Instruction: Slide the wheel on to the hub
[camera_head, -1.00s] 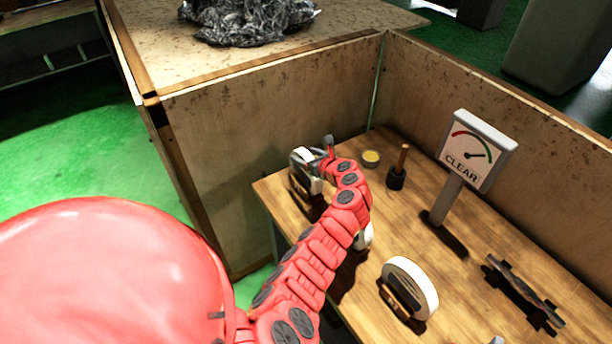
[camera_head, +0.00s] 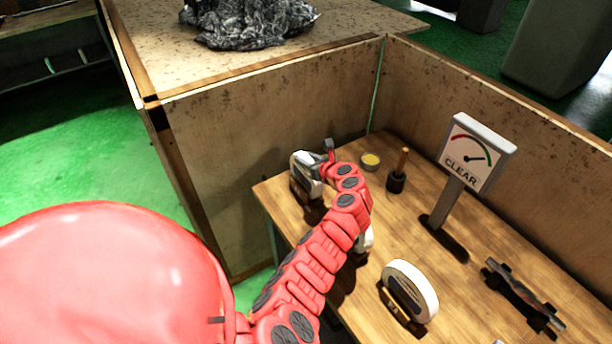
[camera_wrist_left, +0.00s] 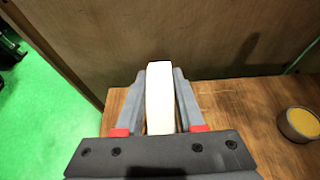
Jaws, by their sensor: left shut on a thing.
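My left gripper (camera_head: 316,163) is at the far left end of the wooden bench, its arm reaching in from the lower left. It is shut on a white wheel (camera_wrist_left: 160,92), seen edge-on and upright between the two grey fingers (camera_wrist_left: 157,104) in the left wrist view. In the head view the wheel (camera_head: 302,162) is partly covered by the gripper. I cannot make out the hub; the gripper and arm hide much of that end. Another white wheel-like disc (camera_head: 424,292) with a dark middle stands upright at the front of the bench. My right gripper is not in view.
A gauge sign reading CLEAR (camera_head: 470,158) stands on the bench (camera_head: 400,225). A yellow-topped tin (camera_head: 370,161), a dark pot with a wooden handle (camera_head: 396,181) and a dark rack (camera_head: 522,295) are also there. A white item (camera_head: 366,239) is half hidden behind my arm. Panels wall the back.

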